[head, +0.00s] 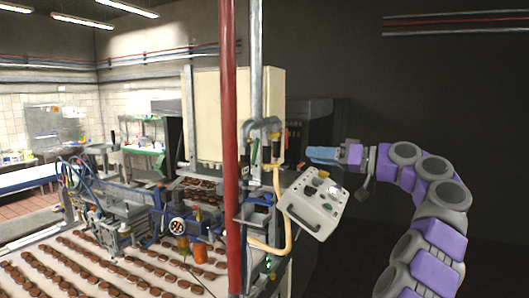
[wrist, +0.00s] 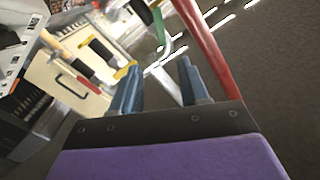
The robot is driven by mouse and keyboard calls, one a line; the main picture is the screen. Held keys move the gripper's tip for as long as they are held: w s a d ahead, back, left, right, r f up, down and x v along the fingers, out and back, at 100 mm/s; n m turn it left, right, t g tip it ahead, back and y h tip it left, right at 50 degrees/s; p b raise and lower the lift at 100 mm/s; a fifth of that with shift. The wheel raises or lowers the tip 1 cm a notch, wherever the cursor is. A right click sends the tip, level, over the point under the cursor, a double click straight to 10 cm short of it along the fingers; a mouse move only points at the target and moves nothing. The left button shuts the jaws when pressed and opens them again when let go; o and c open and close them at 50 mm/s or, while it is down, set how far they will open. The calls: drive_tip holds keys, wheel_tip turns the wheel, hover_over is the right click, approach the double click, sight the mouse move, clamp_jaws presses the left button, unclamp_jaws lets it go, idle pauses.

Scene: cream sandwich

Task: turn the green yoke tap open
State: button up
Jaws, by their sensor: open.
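A small green piece (wrist: 142,11), which may be the green yoke tap, shows at the top of the wrist view, beside the red pipe (wrist: 203,45). It is partly cut off by the frame edge, and I cannot tell how far it is turned. I cannot pick the tap out clearly in the head view. My gripper (head: 311,155) is raised above the control panel, to the right of the red pipe. In the wrist view, its blue fingers (wrist: 158,82) are spread apart with nothing between them. The green piece is beyond the fingertips, apart from them.
The red pipe (head: 231,130) and a grey pipe (head: 256,60) stand upright left of my gripper. A tilted control panel (head: 326,218) is just below it, with a yellow hose (head: 279,200) alongside. A conveyor (head: 75,262) of biscuits lies at left. The dark wall side is clear.

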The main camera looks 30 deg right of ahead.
sight(257, 150)
drive_tip(key=x, duration=1.5)
drive_tip(key=shift+w+a+f+b, duration=0.1)
drive_tip(key=shift+w+a+b, duration=0.05)
drive_tip(key=shift+w+b, duration=0.15)
clamp_jaws()
